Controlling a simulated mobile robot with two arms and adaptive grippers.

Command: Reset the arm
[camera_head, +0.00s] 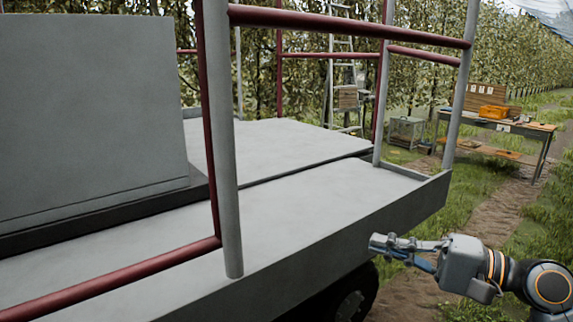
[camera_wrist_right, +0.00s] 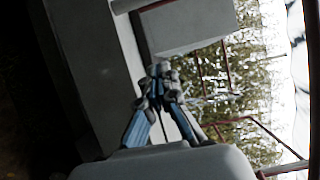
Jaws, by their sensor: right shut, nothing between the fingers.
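My right gripper (camera_head: 378,243) comes in from the lower right in the head view, pointing left. It is beside the near side of the grey platform, close to its edge; I cannot tell whether it touches. In the right wrist view the gripper (camera_wrist_right: 158,70) has its blue-sided fingers together at the tips, with nothing between them. The right arm (camera_head: 500,270) is stretched out sideways to the gripper. My left gripper is not in view.
The grey platform (camera_head: 300,195) has red and grey rails (camera_head: 350,24) and a large grey box (camera_head: 90,110). A workbench (camera_head: 500,127) with an orange crate (camera_head: 493,112) stands back right. A ladder (camera_head: 343,70) and a wire cage (camera_head: 406,131) are behind. A dirt path (camera_head: 490,215) lies right.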

